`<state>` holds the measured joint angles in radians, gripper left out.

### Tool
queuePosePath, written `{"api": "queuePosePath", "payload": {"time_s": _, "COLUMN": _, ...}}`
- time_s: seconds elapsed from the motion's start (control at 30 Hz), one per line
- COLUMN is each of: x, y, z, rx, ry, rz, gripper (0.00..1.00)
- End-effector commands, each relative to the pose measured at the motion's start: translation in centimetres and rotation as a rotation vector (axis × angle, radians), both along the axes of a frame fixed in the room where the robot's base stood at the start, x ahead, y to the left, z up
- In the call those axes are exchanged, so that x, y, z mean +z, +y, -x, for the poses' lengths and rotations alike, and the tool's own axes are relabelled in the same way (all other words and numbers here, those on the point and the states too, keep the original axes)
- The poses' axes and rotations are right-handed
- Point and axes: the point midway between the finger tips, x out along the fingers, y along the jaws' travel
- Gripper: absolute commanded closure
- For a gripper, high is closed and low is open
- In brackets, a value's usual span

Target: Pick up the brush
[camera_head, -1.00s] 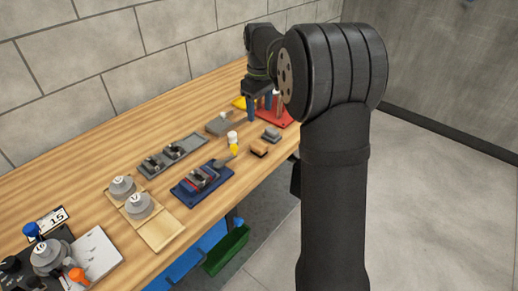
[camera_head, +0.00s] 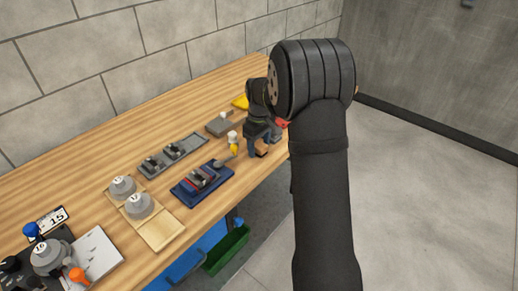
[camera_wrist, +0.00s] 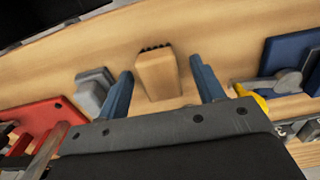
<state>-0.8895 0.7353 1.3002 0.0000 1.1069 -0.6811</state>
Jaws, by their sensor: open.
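The brush (camera_wrist: 157,76) is a small wooden block with dark bristles along one end. It lies on the bench between my gripper's blue fingers in the wrist view, with a gap on each side. In the head view the brush (camera_head: 262,148) is partly hidden by my gripper (camera_head: 259,144), which is low over the bench near its front edge. My gripper (camera_wrist: 161,70) is open and empty. I cannot tell how far the fingertips are above the bench.
A grey block (camera_wrist: 93,88) sits close to the left finger, with a red rack (camera_wrist: 52,118) beyond it. A yellow bottle (camera_wrist: 252,97) and a blue fixture (camera_wrist: 292,55) are to the right. Weights (camera_head: 138,204) and a grey tray (camera_head: 188,147) stand farther left on the bench.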

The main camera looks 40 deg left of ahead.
Motion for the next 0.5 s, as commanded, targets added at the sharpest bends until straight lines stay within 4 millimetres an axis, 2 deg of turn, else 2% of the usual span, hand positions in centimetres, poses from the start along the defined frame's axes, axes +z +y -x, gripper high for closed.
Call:
{"api": "queuePosePath", "payload": {"time_s": 0.1, "x": -0.65, "y": 0.00, "z": 0.00, "rx": 0.000, "ry": -0.001, "rz": -0.001, "gripper": 0.38}}
{"api": "queuePosePath", "payload": {"time_s": 0.3, "x": -0.65, "y": 0.00, "z": -0.01, "rx": 0.000, "ry": -0.001, "rz": -0.001, "gripper": 0.38}}
{"api": "queuePosePath", "payload": {"time_s": 0.5, "x": -0.63, "y": 0.00, "z": -0.01, "rx": 0.000, "ry": -0.001, "rz": -0.001, "gripper": 0.77}}
